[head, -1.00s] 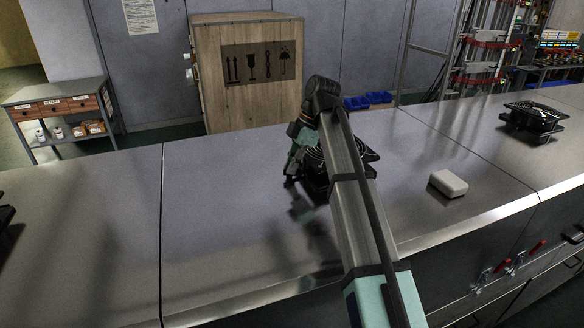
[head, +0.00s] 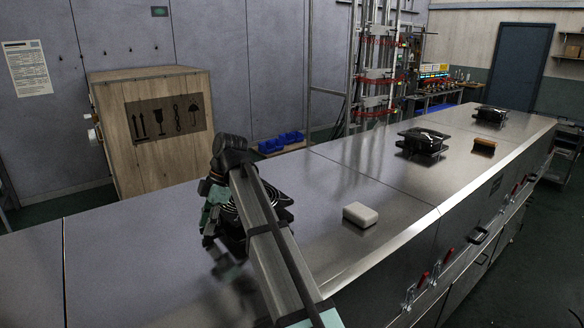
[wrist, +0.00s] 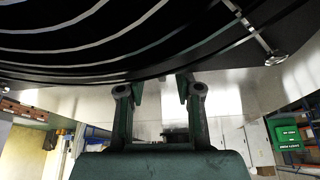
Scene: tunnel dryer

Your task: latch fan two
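A black round fan with a wire guard (head: 284,206) sits on the steel dryer top, partly hidden behind my arm. It fills the top of the wrist view (wrist: 110,35), very close to the fingers. My gripper (wrist: 160,88) shows two dark green fingers apart with nothing between them. In the head view the gripper is low beside the fan's left side, blurred and partly hidden by my arm. Two more black fans stand farther along the top, a nearer one (head: 422,143) and a farther one (head: 491,115). I cannot read any fan number.
A white block (head: 360,214) lies on the dryer top right of my arm. An orange-and-black brush-like thing (head: 484,147) lies near the second visible fan. Red-handled toggle clamps (head: 417,288) line the dryer front. A wooden crate (head: 155,130) stands behind.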

